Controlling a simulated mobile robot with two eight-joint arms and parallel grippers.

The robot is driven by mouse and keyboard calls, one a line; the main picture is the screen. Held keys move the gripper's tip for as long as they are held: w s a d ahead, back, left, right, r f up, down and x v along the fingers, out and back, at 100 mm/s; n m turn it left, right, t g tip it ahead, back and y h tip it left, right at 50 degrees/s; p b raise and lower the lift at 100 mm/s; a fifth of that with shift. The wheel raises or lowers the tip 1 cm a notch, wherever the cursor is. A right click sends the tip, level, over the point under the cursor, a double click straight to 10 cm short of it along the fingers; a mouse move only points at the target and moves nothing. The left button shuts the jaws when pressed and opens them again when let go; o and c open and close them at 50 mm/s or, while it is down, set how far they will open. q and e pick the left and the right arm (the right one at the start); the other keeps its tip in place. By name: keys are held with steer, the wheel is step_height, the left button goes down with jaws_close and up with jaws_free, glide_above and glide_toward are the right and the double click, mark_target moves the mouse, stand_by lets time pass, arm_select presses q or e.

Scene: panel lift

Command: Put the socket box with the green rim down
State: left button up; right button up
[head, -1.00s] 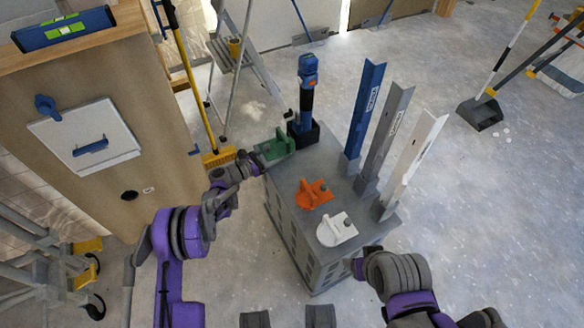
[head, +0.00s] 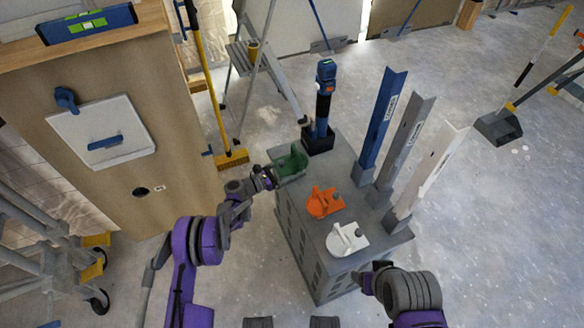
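A green piece (head: 291,162), the only green item on the grey cabinet's top, is at its far left corner beside the black holder. I cannot make out a separate rim or whether it rests on the top or is just above it. My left gripper (head: 268,178) is right at its left side; its fingers are too small to show whether they are shut on it. My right gripper (head: 368,281) is low beside the cabinet's front right side, apart from the green piece. Its fingers are not clear.
The grey cabinet (head: 313,262) also bears an orange piece (head: 322,203) and a white piece (head: 346,241). A blue tool (head: 324,100) stands in the holder. Blue, grey and white upright rails (head: 383,125) line the right side. A wooden panel (head: 80,165) stands left.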

arm_select(q)
steer(key=shift+r, duration=0.1)
steer(key=shift+a+r, duration=0.1)
steer(key=shift+r, duration=0.05)
steer(key=v, duration=1.2)
steer(key=s+d+r+m+g+y, duration=0.1)
steer(key=s+r+m+y, duration=0.15)
steer(key=r, duration=0.25)
steer(key=s+d+r+m+g+y, duration=0.1)
steer(key=d+r+m+g, duration=0.1)
steer(key=r+m, duration=0.15)
steer(key=s+a+r+m+g+y, duration=0.1)
steer(key=s+r+m+y, duration=0.4)
steer(key=s+r, duration=0.4)
steer(key=s+a+m+y, duration=0.2)
steer(key=s+a+m, duration=0.1)
steer(key=s, duration=0.5)
steer(key=s+a+m+y, duration=0.2)
steer(key=s+m, duration=0.4)
steer(key=s, duration=0.3)
steer(key=s+a+m+y, duration=0.3)
steer(key=s+a+m, duration=0.1)
steer(key=s, duration=0.4)
steer(key=shift+s+a+r+m+p, duration=0.2)
steer(key=shift+a+r+m+p, duration=0.15)
steer(key=shift+a+p, duration=0.1)
